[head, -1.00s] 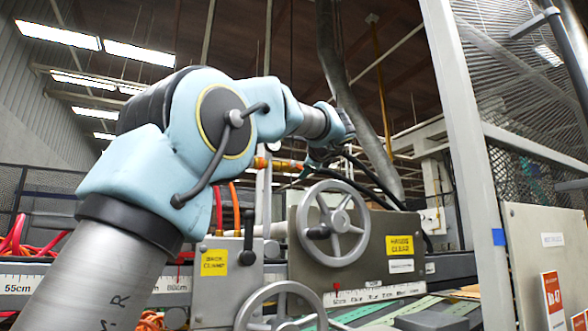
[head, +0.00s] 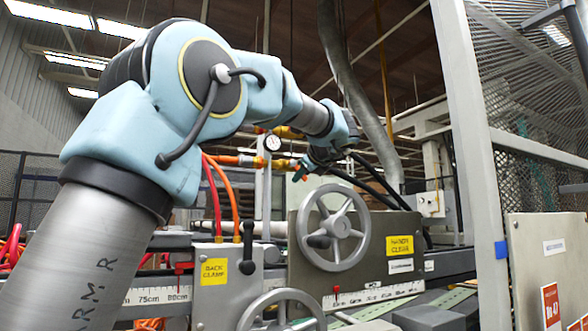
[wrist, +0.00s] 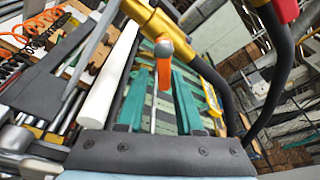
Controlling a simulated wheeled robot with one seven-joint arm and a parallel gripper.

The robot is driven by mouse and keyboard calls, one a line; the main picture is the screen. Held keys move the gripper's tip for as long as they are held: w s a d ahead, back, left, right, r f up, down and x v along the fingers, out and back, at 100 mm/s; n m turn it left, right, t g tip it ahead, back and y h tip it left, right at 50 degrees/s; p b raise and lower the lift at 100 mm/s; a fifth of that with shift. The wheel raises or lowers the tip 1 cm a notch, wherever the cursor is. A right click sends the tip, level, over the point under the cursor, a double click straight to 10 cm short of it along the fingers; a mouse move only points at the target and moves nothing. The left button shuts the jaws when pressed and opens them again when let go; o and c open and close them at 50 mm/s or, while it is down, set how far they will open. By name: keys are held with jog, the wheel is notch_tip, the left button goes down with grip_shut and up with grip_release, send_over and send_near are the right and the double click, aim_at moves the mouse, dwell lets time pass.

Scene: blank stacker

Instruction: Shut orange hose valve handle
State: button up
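The orange hose valve handle (wrist: 164,72) is a small lever hanging from a brass valve pipe (wrist: 140,12) in the wrist view. It points down the picture, toward my gripper's palm. My gripper (wrist: 160,82) is open, with one teal finger on each side of the handle; I cannot tell whether either touches it. In the head view my gripper (head: 303,172) is beside the orange-and-brass hose line (head: 268,162), and the handle is small and partly hidden there. An orange hose (head: 229,195) and a red hose (head: 213,195) rise to this line.
A grey handwheel (head: 333,228) stands on a panel below my gripper, with a second wheel (head: 281,312) lower down. Black hoses (head: 372,185) run close behind the gripper. A pressure gauge (head: 272,142) is left of it. A mesh guard (head: 525,110) closes the right.

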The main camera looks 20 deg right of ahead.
jog(key=s+a+r+m+y+p, duration=0.1)
jog(key=s+m+y, duration=0.1)
jog(key=s+m, duration=0.4)
jog(key=s, duration=0.3)
jog(key=shift+a+r+m+g+y, duration=0.2)
jog(key=shift+r+m+g+y, duration=0.1)
jog(key=shift+y, duration=0.1)
dwell(1.0)
jog(key=shift+f, duration=0.1)
dwell(0.4)
